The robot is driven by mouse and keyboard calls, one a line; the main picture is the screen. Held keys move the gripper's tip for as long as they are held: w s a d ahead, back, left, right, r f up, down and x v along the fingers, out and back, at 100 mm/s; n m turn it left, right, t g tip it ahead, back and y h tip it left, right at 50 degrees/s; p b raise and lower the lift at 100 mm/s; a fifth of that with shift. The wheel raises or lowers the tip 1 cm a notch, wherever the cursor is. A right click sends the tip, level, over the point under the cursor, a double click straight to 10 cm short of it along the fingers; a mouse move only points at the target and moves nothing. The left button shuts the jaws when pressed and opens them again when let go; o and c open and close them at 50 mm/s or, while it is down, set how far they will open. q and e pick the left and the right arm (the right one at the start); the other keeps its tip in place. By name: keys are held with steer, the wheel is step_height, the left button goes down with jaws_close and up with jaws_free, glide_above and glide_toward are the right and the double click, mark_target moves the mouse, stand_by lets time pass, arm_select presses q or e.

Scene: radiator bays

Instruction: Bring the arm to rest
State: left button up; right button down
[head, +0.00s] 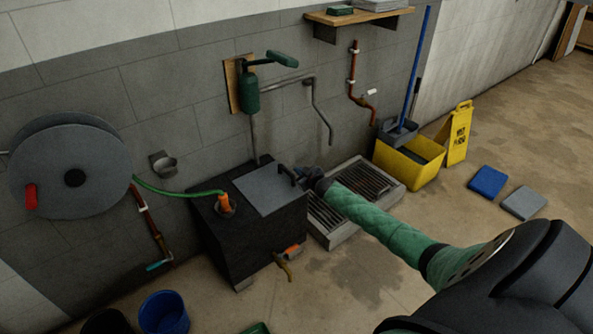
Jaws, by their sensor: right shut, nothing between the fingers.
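My right arm reaches in from the lower right, with a green sleeve along its forearm. My right gripper (302,173) is at its far end, small and dark, beside the right edge of the grey lid (263,188) on a black tank (255,238). It looks shut, and I see nothing held in it. A dark handle on the lid is close to the fingertips; I cannot tell whether they touch. My left gripper is not in view.
A floor grate (337,233) lies beneath my right forearm. A yellow mop bucket (407,165) and a yellow sign (457,135) stand beyond it. A hose reel (70,150), a green hand pump (250,95) and pipes are on the wall. The floor at right is mostly clear.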

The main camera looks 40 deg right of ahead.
steer(key=shift+s, duration=0.1)
step_height(320, 180, down, 3)
steer(key=s+d+g+h, duration=0.2)
steer(key=d, duration=0.1)
steer(key=s+a+r+g+h, duration=0.25)
steer(key=a+r+g, duration=0.25)
steer(key=a+r, duration=0.55)
steer(key=s+a+r+g+y, duration=0.1)
steer(key=s+a+g+y, duration=0.1)
steer(key=s+a, duration=1.35)
steer(key=s+a+r+g+y, duration=0.2)
steer(key=s+a+y, duration=0.1)
steer(key=s+a, duration=1.5)
steer(key=s+a+f+g, duration=0.1)
steer(key=s+f, duration=0.2)
steer(key=s, duration=0.6)
steer(key=s+a+f+m+g+y, duration=0.1)
steer(key=s+a+f, duration=0.1)
steer(key=s, duration=0.7)
steer(key=shift+s+f+g, duration=0.25)
steer(key=shift+f+g, duration=0.05)
steer(key=shift+f, duration=0.3)
steer(key=shift+y, duration=0.25)
